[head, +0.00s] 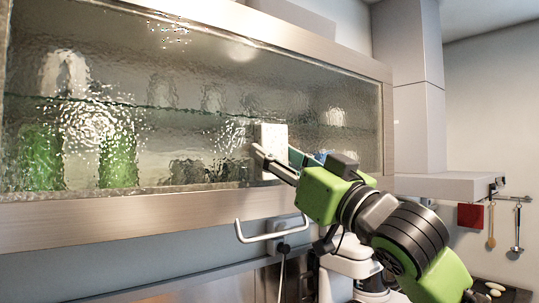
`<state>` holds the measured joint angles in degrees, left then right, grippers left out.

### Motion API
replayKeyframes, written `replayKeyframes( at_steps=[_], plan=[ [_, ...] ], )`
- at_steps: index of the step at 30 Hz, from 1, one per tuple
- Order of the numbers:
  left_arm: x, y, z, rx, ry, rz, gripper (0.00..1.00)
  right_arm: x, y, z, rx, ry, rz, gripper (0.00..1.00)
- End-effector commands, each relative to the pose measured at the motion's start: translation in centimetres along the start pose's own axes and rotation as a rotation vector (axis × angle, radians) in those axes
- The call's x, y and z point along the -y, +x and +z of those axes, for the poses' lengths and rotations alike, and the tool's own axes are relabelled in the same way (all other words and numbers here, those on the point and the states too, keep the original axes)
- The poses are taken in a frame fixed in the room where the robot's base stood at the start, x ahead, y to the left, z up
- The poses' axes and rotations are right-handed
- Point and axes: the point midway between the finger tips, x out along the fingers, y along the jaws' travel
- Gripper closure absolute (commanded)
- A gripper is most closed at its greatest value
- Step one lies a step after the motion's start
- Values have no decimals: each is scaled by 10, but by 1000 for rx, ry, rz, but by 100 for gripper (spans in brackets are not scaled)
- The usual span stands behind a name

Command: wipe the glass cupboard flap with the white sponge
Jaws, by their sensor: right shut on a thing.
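My right gripper (268,160) is at the right part of the pane, shut on the white sponge (272,146). The sponge is upright and lies against or very close to the glass; I cannot tell if it touches. The fingers cover its lower part. My left gripper is not in view.
Blurred green and clear glassware shows behind the pane. A pale handle (262,235) hangs below the frame. At right are a range hood (450,187) and a rail with a red cloth (470,215) and hanging utensils. The wall below the cupboard's left part is clear.

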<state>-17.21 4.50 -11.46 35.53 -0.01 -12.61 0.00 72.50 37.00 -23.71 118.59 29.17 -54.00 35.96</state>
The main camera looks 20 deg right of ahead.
Motion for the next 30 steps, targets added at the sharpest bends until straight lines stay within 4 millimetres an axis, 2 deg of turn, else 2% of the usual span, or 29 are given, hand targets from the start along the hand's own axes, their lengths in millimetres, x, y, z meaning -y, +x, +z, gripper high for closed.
replayKeyframes(
  at_steps=[18,26,30],
  plan=[
    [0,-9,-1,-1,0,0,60,-45,4,3,4,0,3,76],
    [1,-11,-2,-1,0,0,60,-54,4,4,4,0,2,76],
    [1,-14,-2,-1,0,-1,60,-66,4,4,5,0,4,76]
  ],
)
